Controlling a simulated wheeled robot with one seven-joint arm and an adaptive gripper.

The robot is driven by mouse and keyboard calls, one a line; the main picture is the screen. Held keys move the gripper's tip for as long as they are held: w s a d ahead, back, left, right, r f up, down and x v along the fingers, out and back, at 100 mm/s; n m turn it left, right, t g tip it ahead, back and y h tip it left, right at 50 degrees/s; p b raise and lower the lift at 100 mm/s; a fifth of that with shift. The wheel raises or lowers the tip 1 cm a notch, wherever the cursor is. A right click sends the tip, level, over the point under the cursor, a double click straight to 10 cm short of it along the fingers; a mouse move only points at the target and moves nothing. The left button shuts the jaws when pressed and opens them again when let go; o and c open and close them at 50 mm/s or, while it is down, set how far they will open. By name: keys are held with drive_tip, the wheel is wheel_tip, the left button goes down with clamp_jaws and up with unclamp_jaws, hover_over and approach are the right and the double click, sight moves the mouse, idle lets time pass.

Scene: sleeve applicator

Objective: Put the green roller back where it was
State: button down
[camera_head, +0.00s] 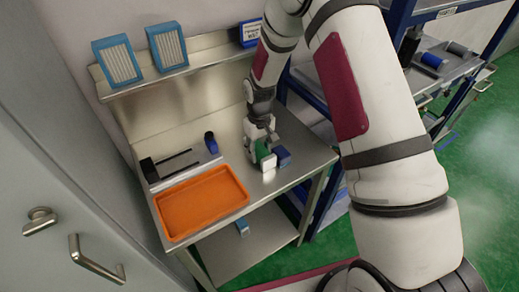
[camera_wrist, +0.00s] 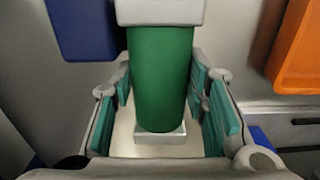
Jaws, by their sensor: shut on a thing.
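The green roller (camera_head: 262,150) is at the right part of the steel bench, between the fingers of my gripper (camera_head: 261,138). In the wrist view the green roller (camera_wrist: 160,75) fills the middle, with a light grey block-like piece (camera_wrist: 160,12) at its upper end and a pale square piece (camera_wrist: 160,135) at its lower end. The teal finger pads of my gripper (camera_wrist: 172,100) stand on both sides of it, and the gripper is shut on it. I cannot tell whether the roller touches the bench top.
A blue block (camera_head: 283,156) stands close to the right of the roller; it also shows in the wrist view (camera_wrist: 82,28). An orange tray (camera_head: 200,205) lies to the left. A dark blue cylinder (camera_head: 211,143) and a black rod (camera_head: 175,158) are behind the tray.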

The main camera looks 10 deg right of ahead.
drive_tip(key=shift+f, duration=0.15)
drive_tip(key=c, duration=0.9)
unclamp_jaws()
drive_tip(key=shift+c, duration=0.2)
